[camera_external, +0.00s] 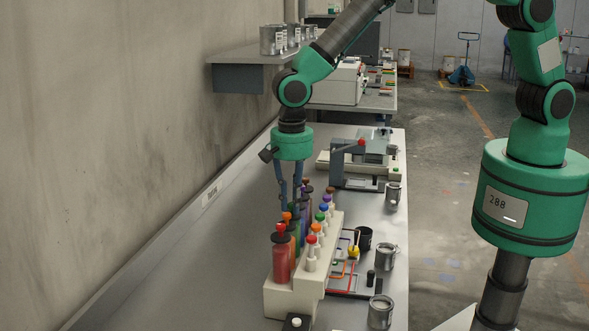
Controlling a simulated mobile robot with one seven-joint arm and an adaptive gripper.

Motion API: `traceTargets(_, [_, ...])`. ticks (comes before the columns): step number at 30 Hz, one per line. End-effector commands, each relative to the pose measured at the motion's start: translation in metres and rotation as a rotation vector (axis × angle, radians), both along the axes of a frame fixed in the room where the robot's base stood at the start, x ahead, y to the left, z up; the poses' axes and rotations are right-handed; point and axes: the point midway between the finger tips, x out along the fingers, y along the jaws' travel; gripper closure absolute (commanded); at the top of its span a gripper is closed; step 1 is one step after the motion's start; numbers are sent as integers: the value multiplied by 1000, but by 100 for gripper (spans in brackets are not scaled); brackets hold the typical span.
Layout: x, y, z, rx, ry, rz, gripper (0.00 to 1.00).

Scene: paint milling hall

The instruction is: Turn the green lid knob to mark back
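A pale rack (290,297) stands on the bench with a back row of tall coloured bottles and a front row of small white bottles with coloured knobs. In the front row a green knob (320,216) sits between an orange knob (317,228) and a blue knob (324,207). In the back row a red bottle (281,262) is nearest. My gripper (291,207) points down over the back row, left of the front-row green knob. Its fingertips overlap the tall bottles, so contact cannot be told. Any green lid in the back row is hidden or too small to tell. No marks are readable.
Metal cups (381,312) and a dark cup (364,238) stand right of the rack, near a dark tray with coloured outlines (345,292). A grey device with a red ball knob (361,143) stands behind. The bench's left side is clear beside the wall.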

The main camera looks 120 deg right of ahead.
Motion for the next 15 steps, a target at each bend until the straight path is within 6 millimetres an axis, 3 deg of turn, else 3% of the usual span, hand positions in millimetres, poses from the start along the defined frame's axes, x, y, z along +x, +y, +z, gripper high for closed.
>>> traceTargets(15, [0, 0, -1, 0, -1, 65, 100])
